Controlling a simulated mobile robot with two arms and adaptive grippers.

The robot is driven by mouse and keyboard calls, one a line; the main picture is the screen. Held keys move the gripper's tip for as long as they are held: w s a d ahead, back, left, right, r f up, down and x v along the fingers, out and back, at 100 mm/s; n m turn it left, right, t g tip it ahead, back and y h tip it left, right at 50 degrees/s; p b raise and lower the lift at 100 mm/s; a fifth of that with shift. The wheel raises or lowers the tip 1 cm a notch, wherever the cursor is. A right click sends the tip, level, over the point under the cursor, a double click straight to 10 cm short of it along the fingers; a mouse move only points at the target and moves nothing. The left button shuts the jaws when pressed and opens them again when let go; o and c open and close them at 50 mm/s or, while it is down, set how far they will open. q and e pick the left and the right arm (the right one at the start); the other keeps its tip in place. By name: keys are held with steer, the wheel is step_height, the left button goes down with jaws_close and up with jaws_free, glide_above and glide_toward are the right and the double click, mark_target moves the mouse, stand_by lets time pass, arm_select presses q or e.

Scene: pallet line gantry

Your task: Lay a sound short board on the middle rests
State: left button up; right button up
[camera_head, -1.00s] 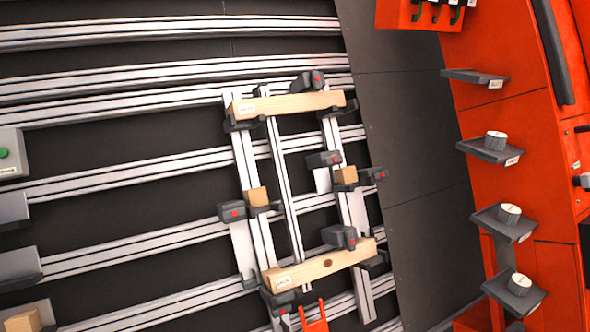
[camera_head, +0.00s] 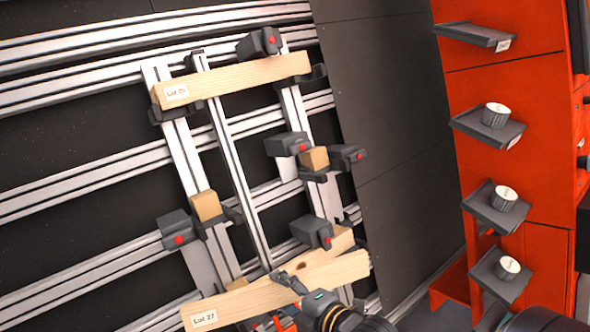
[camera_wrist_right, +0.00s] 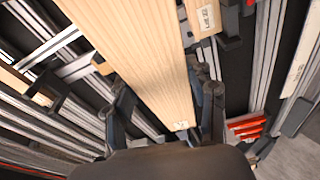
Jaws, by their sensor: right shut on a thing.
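My right gripper (camera_head: 292,284) is shut on a pale board labelled Lot 27 (camera_head: 235,302), held tilted in front of the frame's lower part. In the right wrist view, the board (camera_wrist_right: 145,55) runs between the fingers of my right gripper (camera_wrist_right: 165,112). The middle rests (camera_head: 317,174) carry small wooden blocks at the right (camera_head: 314,157) and left (camera_head: 207,206), with a gap between. Dark clamps with red dots (camera_head: 287,145) stand beside them. My left gripper is out of view.
An upper board labelled Lot 25 (camera_head: 235,80) lies across the upper rests. A lower board with a knot (camera_head: 338,240) is partly hidden behind the held board.

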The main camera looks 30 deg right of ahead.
arm_select(q)
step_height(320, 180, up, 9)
steer(key=p, duration=0.7)
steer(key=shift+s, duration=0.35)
arm_select(e)
steer(key=w+d+r+n+g+y, duration=0.1)
steer(key=w+d+r+n+y, duration=0.2)
steer(key=w+d+r, duration=0.8)
steer(key=shift+w+r, duration=1.5)
steer(key=shift+w, duration=0.25)
steer(key=shift+d, duration=0.15)
